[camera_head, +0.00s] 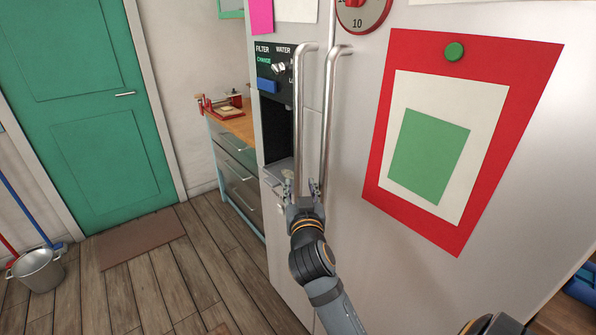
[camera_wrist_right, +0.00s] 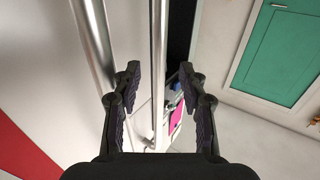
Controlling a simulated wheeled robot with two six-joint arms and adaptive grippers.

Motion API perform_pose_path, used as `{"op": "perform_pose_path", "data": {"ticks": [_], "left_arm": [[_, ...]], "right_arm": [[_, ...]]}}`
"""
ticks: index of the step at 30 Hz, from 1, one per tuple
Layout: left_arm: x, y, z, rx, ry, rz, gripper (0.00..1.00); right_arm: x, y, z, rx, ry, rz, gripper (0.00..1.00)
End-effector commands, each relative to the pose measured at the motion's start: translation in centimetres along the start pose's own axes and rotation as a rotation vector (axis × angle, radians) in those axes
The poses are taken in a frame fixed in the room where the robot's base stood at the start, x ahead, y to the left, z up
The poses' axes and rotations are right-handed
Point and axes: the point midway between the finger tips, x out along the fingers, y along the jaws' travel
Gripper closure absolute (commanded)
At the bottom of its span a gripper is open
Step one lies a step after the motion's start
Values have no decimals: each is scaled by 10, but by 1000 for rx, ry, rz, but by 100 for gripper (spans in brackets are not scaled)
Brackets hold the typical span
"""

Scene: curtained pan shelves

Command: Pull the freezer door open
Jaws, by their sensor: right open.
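The freezer door (camera_head: 312,158) is the narrow left door of a light grey fridge, with a dark water dispenser panel (camera_head: 274,72) in it. It looks shut. Its upright metal handle (camera_head: 298,110) stands beside the handle of the right door (camera_head: 327,125). My right gripper (camera_head: 303,187) is open near the lower end of the handles. In the right wrist view, the freezer handle (camera_wrist_right: 158,60) runs between the open fingers (camera_wrist_right: 158,78), with no finger visibly touching it. The other handle (camera_wrist_right: 92,40) lies outside them, to the left. My left gripper is not in view.
A red-framed poster (camera_head: 400,38) with a green magnet hangs on the right door. A drawer cabinet (camera_head: 238,165) stands left of the fridge. A green room door (camera_head: 90,110), brown mat (camera_head: 142,238) and metal bucket (camera_head: 40,270) are farther left. The wooden floor between is clear.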

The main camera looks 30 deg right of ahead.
Motion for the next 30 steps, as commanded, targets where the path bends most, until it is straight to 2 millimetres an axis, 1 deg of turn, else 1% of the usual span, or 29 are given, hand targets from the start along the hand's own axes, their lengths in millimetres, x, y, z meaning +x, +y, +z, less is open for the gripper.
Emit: {"op": "perform_pose_path", "data": {"ticks": [1, 6, 9, 12, 16, 23, 26, 30], "left_arm": [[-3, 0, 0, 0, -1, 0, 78], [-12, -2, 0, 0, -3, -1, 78], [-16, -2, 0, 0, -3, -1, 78], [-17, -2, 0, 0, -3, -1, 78], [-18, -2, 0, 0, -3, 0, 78], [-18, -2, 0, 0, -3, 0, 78], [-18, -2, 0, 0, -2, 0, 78], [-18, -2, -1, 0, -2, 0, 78]], "right_arm": [[9, 1, -4, -9, 5, 2, 58], [48, 1, -4, -5, 2, 3, 58], [66, 2, -3, -4, 1, 4, 58], [79, 1, -2, -2, 0, 3, 58], [86, 1, -1, -1, 0, 2, 58], [87, 1, 0, -1, -1, 1, 58], [87, 1, 0, -1, -1, 1, 69], [87, 1, 0, -1, -1, 1, 88]]}}
